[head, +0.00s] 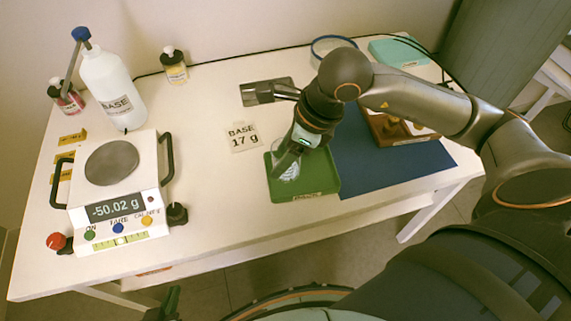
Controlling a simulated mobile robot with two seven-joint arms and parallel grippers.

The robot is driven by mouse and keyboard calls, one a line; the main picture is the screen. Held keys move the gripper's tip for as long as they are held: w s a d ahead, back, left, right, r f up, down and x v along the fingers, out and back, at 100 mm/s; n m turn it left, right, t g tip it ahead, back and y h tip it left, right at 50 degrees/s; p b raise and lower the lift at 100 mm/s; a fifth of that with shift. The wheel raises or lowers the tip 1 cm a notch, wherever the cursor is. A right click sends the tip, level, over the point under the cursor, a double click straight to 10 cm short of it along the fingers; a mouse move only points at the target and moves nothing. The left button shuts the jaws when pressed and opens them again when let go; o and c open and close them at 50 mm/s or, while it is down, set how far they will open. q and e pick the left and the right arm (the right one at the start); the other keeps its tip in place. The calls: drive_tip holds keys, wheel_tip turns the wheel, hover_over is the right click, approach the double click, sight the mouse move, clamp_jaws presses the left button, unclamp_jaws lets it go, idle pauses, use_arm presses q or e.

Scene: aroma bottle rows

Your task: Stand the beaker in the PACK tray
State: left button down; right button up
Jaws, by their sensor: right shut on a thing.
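The clear beaker (289,173) is at the green tray (318,186), inside its outline near the left half. My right gripper (286,160) reaches down from above and is shut on the beaker, hiding part of it. I cannot tell whether the beaker's base touches the tray floor. No PACK lettering is readable on the tray. My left gripper (163,304) shows only partly at the bottom edge, below the table front, away from the beaker; its jaws are unclear.
The scale (140,182) reads -50.02 g at left. A BASE bottle (110,85), small bottles and a "BASE 17 g" card (243,138) stand behind. A blue mat (385,165) with a wooden box (388,130) lies right of the tray. Table between scale and tray is clear.

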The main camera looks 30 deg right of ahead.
drive_tip(key=w+f, duration=0.1)
drive_tip(key=d+f, duration=0.1)
drive_tip(key=shift+w+d+f, duration=0.2)
drive_tip(key=shift+w+f, duration=0.2)
wheel_tip(320, 180, down, 4)
drive_tip(key=shift+w+d+r, duration=0.15)
drive_tip(key=shift+r, duration=0.1)
drive_tip(key=o, duration=1.4)
